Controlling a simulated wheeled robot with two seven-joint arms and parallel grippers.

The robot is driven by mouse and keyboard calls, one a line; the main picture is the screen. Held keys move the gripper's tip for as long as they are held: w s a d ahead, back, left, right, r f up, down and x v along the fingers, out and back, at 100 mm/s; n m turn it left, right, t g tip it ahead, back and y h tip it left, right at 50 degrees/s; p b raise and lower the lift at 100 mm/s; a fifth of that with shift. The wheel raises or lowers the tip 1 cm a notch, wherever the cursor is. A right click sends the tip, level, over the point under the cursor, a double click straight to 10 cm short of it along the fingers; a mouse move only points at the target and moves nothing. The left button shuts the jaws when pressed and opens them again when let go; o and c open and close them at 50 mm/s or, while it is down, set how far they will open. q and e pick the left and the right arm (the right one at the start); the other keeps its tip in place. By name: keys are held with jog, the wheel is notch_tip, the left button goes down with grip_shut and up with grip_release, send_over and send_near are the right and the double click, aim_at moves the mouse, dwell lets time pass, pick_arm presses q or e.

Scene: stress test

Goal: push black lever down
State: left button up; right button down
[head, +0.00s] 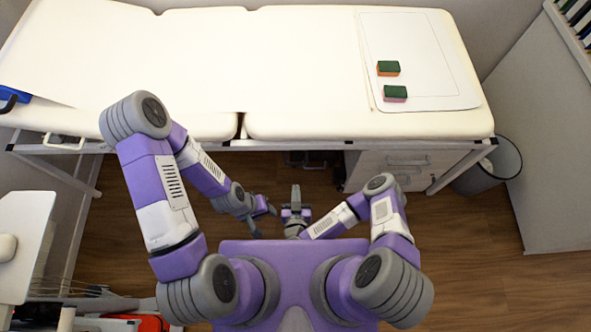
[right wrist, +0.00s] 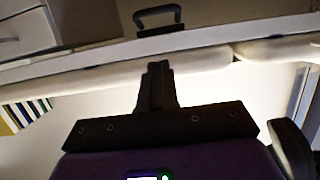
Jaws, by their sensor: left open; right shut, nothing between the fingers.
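A black U-shaped handle (right wrist: 158,18), which looks like the black lever, is on the pale frame rail of the couch in the right wrist view. In the head view I cannot clearly make it out; only dark parts show in the shadow under the couch. My right gripper (head: 296,198) is shut and empty in front of the couch's near side, below its top. In the right wrist view the closed fingers (right wrist: 158,75) point toward the handle, apart from it. My left gripper (head: 264,208) is open and empty, just left of the right one.
The cream couch (head: 190,60) spans the back, with two sponges (head: 389,68) on a white board (head: 430,90). White drawers (head: 400,165) stand under its right part. A grey bin (head: 490,165) is at the right. A white seat-like thing (head: 20,240) is at the left edge.

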jog(key=f+b+x, duration=0.1)
jog(key=b+x, duration=0.2)
jog(key=x, duration=0.3)
jog(key=f+b+x, duration=0.1)
jog(key=b+x, duration=0.2)
jog(key=x, duration=0.4)
jog(key=shift+s+f, duration=0.35)
jog(key=shift+s, duration=0.1)
